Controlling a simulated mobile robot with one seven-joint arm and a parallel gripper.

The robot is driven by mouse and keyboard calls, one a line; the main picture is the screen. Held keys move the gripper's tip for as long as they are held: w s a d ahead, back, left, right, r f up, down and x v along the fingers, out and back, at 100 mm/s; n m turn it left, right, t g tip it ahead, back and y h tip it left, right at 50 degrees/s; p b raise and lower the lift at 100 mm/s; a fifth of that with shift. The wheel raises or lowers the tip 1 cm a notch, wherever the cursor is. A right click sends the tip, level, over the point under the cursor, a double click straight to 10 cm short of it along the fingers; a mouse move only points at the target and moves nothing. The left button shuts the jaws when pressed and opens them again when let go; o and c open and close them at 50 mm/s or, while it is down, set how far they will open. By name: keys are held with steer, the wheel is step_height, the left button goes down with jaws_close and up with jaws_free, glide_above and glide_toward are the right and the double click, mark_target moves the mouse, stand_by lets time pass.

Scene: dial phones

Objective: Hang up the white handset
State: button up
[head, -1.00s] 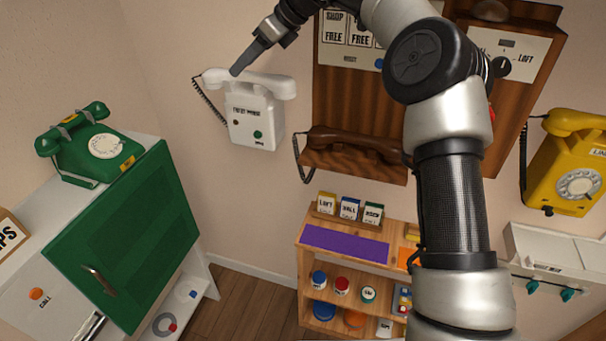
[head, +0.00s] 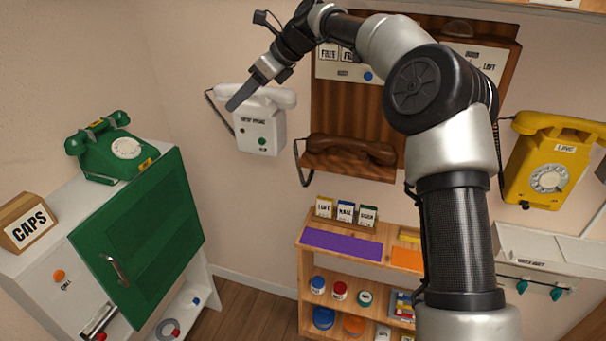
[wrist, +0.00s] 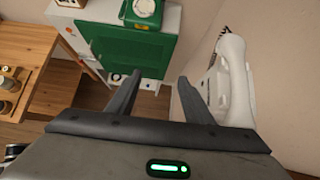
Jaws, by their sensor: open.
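The white wall phone (head: 262,135) hangs on the wall left of the brown board. Its white handset (head: 284,97) lies across the top of the phone body, roughly level; my gripper covers part of its left half. I cannot tell whether it is fully seated. A dark coiled cord hangs from its left end. My gripper (head: 232,104) is in front of the handset's left part. In the wrist view my gripper (wrist: 160,80) is open with nothing between its fingers. The white handset (wrist: 236,80) stands to the right of the right finger, apart from it in the picture.
A green phone (head: 115,150) sits on a white cabinet with a green door (head: 150,240) at left. A brown handset (head: 350,148) rests on the brown board. A yellow phone (head: 552,165) hangs at right. A wooden shelf (head: 400,245) stands below.

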steer(key=s+d+f+m+t+h+b, duration=0.2)
steer(key=s+d+f+m+t+b, duration=0.2)
steer(key=d+f, duration=1)
steer(key=s+f+m+b, duration=0.1)
steer(key=s+m+b, duration=0.1)
steer(key=s, duration=0.1)
steer(key=shift+s+d+f, duration=0.15)
steer(key=shift+s+d, duration=0.05)
steer(key=shift+s, duration=0.15)
